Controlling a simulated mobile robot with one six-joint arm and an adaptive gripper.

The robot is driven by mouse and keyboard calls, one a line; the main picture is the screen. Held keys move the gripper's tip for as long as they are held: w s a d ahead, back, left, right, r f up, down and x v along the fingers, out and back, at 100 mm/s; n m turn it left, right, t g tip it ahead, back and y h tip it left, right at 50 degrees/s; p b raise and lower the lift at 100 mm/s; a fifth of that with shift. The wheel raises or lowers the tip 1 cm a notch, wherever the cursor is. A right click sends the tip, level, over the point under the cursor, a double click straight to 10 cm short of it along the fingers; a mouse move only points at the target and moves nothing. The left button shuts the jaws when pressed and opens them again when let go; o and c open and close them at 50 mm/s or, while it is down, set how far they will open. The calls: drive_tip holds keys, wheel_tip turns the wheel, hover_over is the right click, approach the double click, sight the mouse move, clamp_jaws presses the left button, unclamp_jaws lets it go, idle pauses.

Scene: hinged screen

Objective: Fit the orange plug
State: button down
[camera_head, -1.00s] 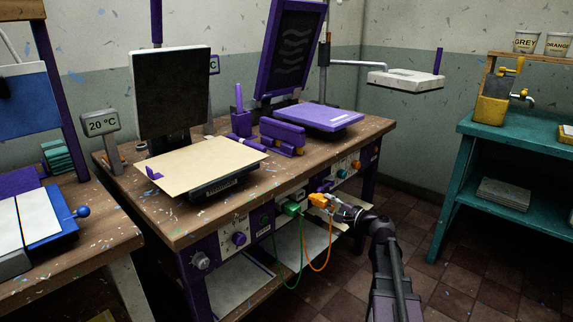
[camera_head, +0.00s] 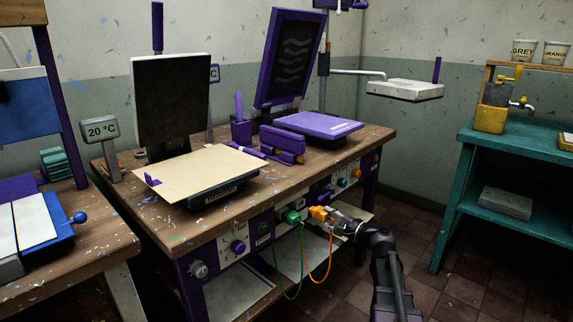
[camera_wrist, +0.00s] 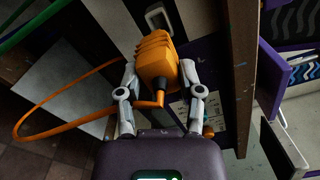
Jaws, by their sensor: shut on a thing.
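The orange plug (camera_head: 321,213) is a ribbed block with an orange cable looping down from its rear. My gripper (camera_head: 338,221) is shut on it in front of the bench's control panel. In the wrist view, the plug (camera_wrist: 156,62) sits between my two fingers (camera_wrist: 158,74), with its front end toward the panel. A pale-framed socket (camera_wrist: 158,17) shows just beyond that end. I cannot tell whether plug and panel touch. The plug's front face is hidden. A green plug (camera_head: 291,216) sits at the panel to the left, its green cable hanging down.
The wooden bench (camera_head: 300,190) carries a press with a tan sheet (camera_head: 205,170) and a purple platen (camera_head: 318,123). Knobs (camera_head: 238,247) stick out along its front. A teal shelf (camera_head: 480,160) stands at the right. Floor between bench and shelf is clear.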

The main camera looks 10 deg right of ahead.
sight(313, 208)
drive_tip(key=shift+w, duration=0.15)
drive_tip(key=shift+x, duration=1.45)
drive_tip(key=shift+x, duration=1.35)
idle(0.9)
drive_tip(key=shift+c, duration=0.8)
unclamp_jaws()
drive_tip(key=v, duration=1.2)
drive_tip(key=shift+a, duration=0.1)
